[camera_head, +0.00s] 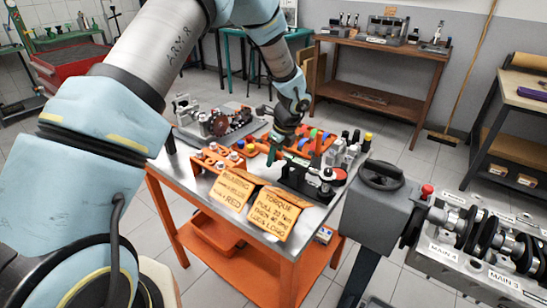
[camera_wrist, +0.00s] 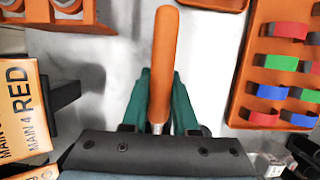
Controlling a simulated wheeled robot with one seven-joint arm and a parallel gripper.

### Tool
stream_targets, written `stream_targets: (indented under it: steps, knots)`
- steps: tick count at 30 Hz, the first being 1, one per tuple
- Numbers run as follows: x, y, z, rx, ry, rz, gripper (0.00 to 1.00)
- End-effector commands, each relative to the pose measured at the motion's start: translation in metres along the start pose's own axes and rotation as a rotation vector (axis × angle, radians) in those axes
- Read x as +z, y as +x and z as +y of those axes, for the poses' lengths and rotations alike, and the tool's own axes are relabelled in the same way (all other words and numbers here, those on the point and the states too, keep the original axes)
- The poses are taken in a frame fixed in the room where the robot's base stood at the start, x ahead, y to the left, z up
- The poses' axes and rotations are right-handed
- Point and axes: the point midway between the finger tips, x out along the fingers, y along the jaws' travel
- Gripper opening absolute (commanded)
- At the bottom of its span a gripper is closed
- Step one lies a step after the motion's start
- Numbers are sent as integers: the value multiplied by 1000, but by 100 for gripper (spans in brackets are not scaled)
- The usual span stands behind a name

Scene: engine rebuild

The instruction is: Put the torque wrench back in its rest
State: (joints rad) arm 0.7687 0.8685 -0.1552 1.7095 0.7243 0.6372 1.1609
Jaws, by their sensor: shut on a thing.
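The torque wrench shows in the wrist view as an orange handle (camera_wrist: 165,55) with a metal shaft below it. My gripper (camera_wrist: 165,105) is shut on it; its green fingers lie on either side of the shaft. In the head view my gripper (camera_head: 274,151) is low over the steel-topped cart, and the held wrench is hard to make out there. A black stand (camera_head: 300,181) is on the cart at its front right. A black bracket (camera_wrist: 68,88) shows left of the wrench in the wrist view. I cannot tell for certain which part is the wrench's rest.
An orange tray with coloured pieces (camera_wrist: 243,105) is right of the gripper in the wrist view. An orange block with bolts (camera_head: 215,160) and two yellow cards (camera_head: 275,214) are on the cart. A crankshaft on a grey bed (camera_head: 480,245) stands at the right.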

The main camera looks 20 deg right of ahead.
Motion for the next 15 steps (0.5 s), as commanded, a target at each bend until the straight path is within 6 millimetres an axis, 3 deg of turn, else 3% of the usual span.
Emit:
stream_targets:
  steps: [15]
  knots:
    - [-2, 7, 0, -1, 0, 0, 0]
